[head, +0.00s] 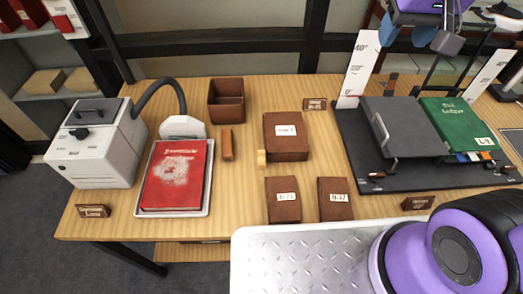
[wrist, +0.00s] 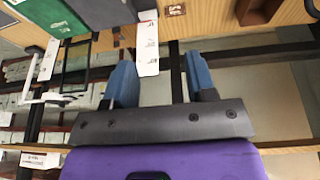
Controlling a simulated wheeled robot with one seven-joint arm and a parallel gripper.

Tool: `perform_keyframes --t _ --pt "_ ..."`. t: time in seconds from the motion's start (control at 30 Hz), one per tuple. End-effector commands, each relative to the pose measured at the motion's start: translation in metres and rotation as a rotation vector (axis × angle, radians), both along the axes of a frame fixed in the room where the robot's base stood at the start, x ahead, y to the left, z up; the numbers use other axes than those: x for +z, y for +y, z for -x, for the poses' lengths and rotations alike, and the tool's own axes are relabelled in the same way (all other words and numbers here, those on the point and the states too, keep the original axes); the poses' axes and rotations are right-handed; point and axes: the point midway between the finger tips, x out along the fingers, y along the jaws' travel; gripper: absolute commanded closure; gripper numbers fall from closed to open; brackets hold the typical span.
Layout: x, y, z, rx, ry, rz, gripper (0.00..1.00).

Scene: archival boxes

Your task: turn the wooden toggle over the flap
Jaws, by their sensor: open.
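A brown closed box (head: 285,130) with a white label stands near the middle of the table. My gripper (head: 418,38) is at the top right in the head view, high and well away from the box. In the wrist view my gripper (wrist: 160,72) shows two blue fingers wide apart with nothing between them. The toggle does not show in the wrist view.
Two smaller labelled boxes (head: 284,199) (head: 335,198) lie in front, and an open brown box (head: 226,100) stands behind left. A red book (head: 175,175) lies in a tray at left. A dark stand with a green book (head: 458,122) is at right. A metal plate (head: 300,262) fills the front.

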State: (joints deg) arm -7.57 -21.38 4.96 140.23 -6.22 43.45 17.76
Motion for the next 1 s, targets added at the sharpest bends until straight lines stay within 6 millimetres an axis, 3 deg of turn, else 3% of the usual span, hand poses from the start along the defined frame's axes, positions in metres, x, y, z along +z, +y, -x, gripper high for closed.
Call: perform_keyframes --t 0.2,0.5,0.77,1.0 --pt "-0.043 0.041 -0.039 0.008 0.065 0.010 0.49" --pt "-0.114 0.105 -0.072 0.019 0.146 0.006 0.49" --pt "-0.190 0.165 -0.077 0.027 0.227 -0.008 0.49" --pt "-0.253 0.212 -0.066 0.029 0.297 -0.026 0.49"
